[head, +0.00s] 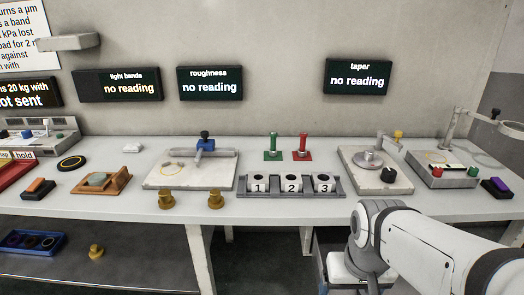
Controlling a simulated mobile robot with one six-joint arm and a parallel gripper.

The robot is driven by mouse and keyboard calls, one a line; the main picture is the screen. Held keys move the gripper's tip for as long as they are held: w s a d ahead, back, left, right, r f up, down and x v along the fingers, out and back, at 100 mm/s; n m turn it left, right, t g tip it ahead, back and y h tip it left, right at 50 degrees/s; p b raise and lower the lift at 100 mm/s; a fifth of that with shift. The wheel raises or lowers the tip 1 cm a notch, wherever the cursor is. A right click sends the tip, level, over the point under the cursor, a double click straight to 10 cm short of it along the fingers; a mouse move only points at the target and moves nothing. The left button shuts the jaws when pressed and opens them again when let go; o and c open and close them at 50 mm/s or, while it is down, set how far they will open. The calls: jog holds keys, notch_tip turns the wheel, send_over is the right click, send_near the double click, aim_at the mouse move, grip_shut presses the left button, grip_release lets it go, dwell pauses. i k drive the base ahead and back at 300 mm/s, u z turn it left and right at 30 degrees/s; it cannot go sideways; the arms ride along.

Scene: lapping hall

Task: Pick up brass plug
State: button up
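Two brass-coloured plugs stand near the front edge of the long grey bench in the head view, a left one (166,199) and a right one (216,198). A third brass-coloured piece (96,251) of similar shape sits lower down, on a dark surface below the bench at the left. The frame does not show which of them is the task's brass plug. My arm reaches in from the lower right, well to the right of all three. Its gripper end does not show.
A wooden tray (83,187) stands to the left. A blue tray (54,246) lies on the lower surface.

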aim_at(215, 201)
jog(key=z, duration=2.3)
jog(key=k, duration=1.4)
jog(key=u, duration=1.75)
jog(key=i, duration=0.95)
